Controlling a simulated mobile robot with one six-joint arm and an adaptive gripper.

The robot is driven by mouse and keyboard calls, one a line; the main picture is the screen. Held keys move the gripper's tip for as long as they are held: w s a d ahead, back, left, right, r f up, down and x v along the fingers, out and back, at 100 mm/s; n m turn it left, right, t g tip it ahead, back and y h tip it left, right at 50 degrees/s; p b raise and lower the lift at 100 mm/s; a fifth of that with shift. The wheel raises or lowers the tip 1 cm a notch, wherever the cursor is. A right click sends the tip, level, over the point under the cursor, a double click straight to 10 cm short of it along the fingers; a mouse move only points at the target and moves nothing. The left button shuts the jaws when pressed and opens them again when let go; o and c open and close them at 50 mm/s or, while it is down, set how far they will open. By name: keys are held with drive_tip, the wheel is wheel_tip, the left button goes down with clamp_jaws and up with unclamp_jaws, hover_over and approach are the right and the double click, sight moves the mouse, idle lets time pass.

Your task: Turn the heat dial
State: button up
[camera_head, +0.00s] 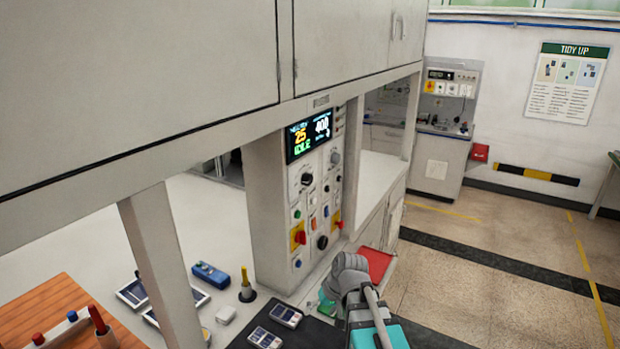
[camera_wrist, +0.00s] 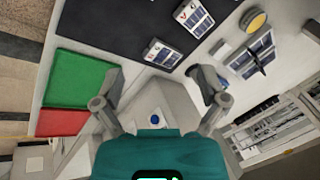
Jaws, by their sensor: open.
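The control panel (camera_head: 316,205) stands upright under the cabinet, with a lit display (camera_head: 309,134) on top reading 25 and 400. It has a black dial (camera_head: 306,179) at upper left, a grey dial (camera_head: 335,157) at upper right and a black knob (camera_head: 322,242) low down. Their labels are too small to read, so I cannot tell which is the heat dial. My gripper (camera_wrist: 160,82) is open and empty in the wrist view, its fingers spread over the counter. A blue button (camera_wrist: 154,119) shows between them. In the head view my arm is below and right of the panel.
Red-and-yellow switches (camera_head: 298,236) project from the panel. A green pad (camera_wrist: 80,84) and a red pad (camera_wrist: 62,122) lie nearby. A cabinet post (camera_head: 160,260) stands left. Open floor (camera_head: 480,265) is at right.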

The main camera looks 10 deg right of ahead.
drive_tip(key=w+r+t+y+p, duration=0.2)
drive_tip(key=w+r+y, duration=0.1)
drive_tip(key=w+r, duration=0.35)
drive_tip(key=m+t+y+p, duration=0.3)
drive_tip(key=t+y+p, duration=0.15)
drive_tip(key=t, duration=0.55)
approach(310, 180)
drive_tip(key=d+v, duration=0.1)
drive_tip(key=v, duration=0.3)
drive_tip(key=shift+w+a+f+y, duration=0.1)
drive_tip(key=shift+w+a+y, duration=0.15)
drive_tip(key=shift+w+a, duration=0.1)
drive_tip(key=x, duration=1.3)
drive_tip(key=shift+w+a+f, duration=0.1)
drive_tip(key=shift+a+f, duration=0.1)
drive_tip(key=shift+a, duration=0.1)
drive_tip(key=c, duration=1.1)
drive_tip(key=shift+c, duration=0.2)
